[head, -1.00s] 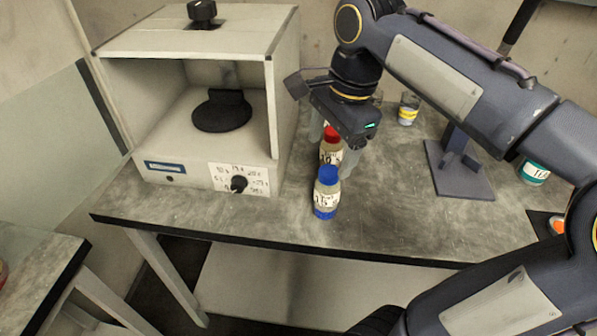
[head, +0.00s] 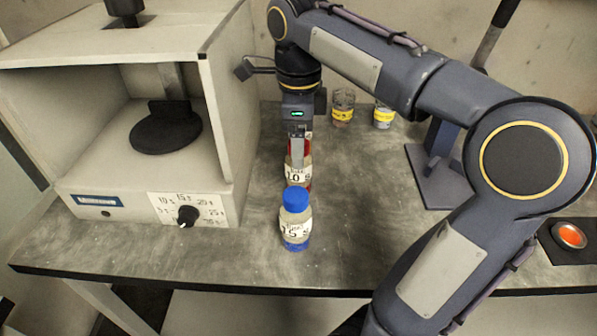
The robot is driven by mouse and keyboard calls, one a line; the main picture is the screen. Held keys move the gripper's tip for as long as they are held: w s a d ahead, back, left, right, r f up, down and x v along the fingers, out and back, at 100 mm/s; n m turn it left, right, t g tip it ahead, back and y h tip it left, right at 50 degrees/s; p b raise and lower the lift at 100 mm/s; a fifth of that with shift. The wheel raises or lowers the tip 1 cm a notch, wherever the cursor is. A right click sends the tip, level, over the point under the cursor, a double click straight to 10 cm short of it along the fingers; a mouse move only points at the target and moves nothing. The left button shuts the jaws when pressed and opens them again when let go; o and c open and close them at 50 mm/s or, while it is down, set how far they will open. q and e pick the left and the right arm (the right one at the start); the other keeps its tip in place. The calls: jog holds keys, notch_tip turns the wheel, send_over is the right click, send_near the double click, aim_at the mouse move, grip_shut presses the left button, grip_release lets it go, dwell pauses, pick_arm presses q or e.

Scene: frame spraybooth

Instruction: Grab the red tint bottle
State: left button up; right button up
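The red tint bottle (head: 293,175) stands upright on the grey bench, behind a blue-capped bottle (head: 295,222). Its white label reads "10 s", and its upper part is largely hidden by my gripper. My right gripper (head: 297,158) points straight down over the red bottle, with a near finger in front of its upper part. The far finger is hidden, so I cannot tell whether the fingers press on the bottle. The blue-capped bottle's label reads "15 s". My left gripper is not in view.
A booth (head: 232,110) with a dial and a round black stand is to the left of the bottles. Two yellow-banded glass jars (head: 343,106) (head: 383,115) stand behind. A grey stand (head: 440,185) and an orange-filled dish (head: 569,236) are to the right. The bench front is clear.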

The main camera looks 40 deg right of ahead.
notch_tip(320, 180, down, 4)
jog(key=shift+f+b, duration=0.15)
jog(key=shift+b, duration=0.3)
jog(key=c, duration=1.2)
notch_tip(320, 180, up, 18)
jog(key=p, duration=0.6)
